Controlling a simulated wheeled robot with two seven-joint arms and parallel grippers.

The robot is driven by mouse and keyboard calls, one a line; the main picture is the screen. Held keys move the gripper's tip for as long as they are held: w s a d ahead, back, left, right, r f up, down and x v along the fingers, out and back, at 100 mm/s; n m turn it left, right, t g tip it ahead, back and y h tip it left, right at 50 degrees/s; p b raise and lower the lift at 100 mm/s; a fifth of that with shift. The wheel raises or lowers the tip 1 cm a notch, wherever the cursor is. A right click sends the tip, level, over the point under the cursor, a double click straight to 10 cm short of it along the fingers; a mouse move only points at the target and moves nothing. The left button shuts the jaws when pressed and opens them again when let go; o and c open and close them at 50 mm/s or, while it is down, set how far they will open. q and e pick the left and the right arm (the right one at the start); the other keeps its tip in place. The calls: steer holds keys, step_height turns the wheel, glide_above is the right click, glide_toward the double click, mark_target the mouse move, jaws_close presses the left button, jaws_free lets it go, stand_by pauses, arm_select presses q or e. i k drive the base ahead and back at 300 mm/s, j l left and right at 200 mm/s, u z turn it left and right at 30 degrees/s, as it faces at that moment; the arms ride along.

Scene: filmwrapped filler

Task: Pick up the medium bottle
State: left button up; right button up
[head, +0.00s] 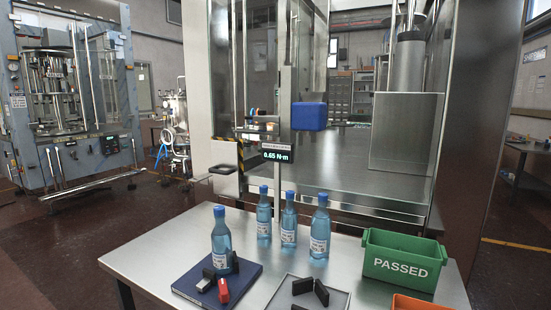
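Several clear blue bottles with blue caps and white labels stand upright. One bottle (221,240) stands on a dark blue plate (187,283), close to black blocks (209,271) and a red piece (223,291). Three more stand in a loose group behind: a left bottle (264,216), a middle bottle (288,222) and a right bottle (320,230). The right one looks larger, but it is also nearer; I cannot tell which is the medium bottle. Neither of my grippers is in view.
The bottles are on a steel table (150,256). A green bin marked PASSED (403,262) stands right, with an orange container (410,302) at the lower edge. A grey plate (283,290) with black blocks is front centre. A display (275,156) reads 0.65 N·m.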

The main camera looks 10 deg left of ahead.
mark_target(222, 236)
steer(key=i+j+z, duration=0.2)
steer(key=j, duration=0.3)
steer(key=i+j+z, duration=0.2)
steer(key=j, duration=0.35)
steer(key=j+z, duration=0.2)
steer(key=j, duration=0.3)
